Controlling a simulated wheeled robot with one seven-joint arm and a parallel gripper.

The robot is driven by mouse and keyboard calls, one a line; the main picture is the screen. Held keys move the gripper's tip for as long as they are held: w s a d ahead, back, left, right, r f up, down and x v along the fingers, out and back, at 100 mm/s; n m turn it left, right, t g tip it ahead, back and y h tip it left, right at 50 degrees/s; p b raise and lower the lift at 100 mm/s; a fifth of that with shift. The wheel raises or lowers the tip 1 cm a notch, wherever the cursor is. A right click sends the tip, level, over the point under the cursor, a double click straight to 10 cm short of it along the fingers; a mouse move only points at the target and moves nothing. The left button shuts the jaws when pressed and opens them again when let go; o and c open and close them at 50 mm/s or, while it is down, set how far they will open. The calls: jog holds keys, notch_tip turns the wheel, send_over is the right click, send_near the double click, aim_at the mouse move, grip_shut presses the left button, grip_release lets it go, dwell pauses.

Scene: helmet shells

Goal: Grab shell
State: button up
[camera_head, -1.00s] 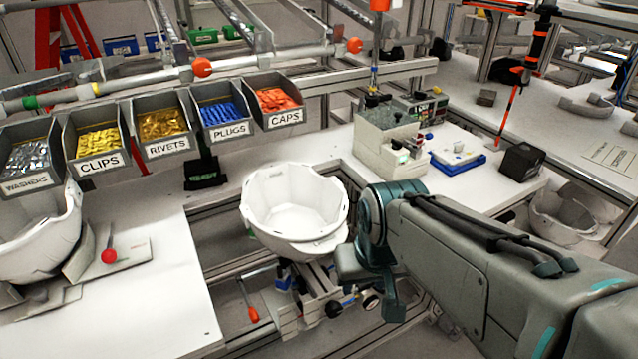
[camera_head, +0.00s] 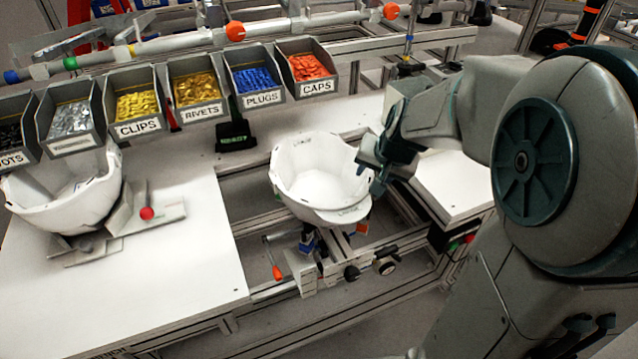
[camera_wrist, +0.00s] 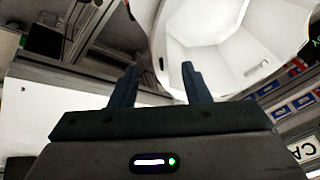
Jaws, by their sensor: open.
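A white helmet shell (camera_head: 318,178) sits open side up on a metal fixture in the gap between the white worktops. My gripper (camera_head: 372,168) is at the shell's right rim in the head view. In the wrist view my gripper (camera_wrist: 158,82) shows two dark fingers spread apart, with nothing between the tips but part of the rim region beyond. The shell (camera_wrist: 225,45) fills the upper right there, close to the right finger. Whether a finger touches the rim is not clear. A second white shell (camera_head: 70,195) rests on a stand at the left.
A row of labelled bins holds clips (camera_head: 137,106), rivets (camera_head: 198,90), plugs (camera_head: 256,78) and caps (camera_head: 308,68) behind the shells. A red-knobbed lever (camera_head: 147,213) stands on the left worktop (camera_head: 190,270). The worktop's front is bare.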

jog(key=shift+s+x, duration=0.1)
jog(key=shift+x, duration=1.35)
jog(key=shift+s+x, duration=0.15)
jog(key=shift+x, duration=1.35)
jog(key=shift+a+f, duration=0.1)
jog(key=shift+a, duration=0.05)
grip_shut()
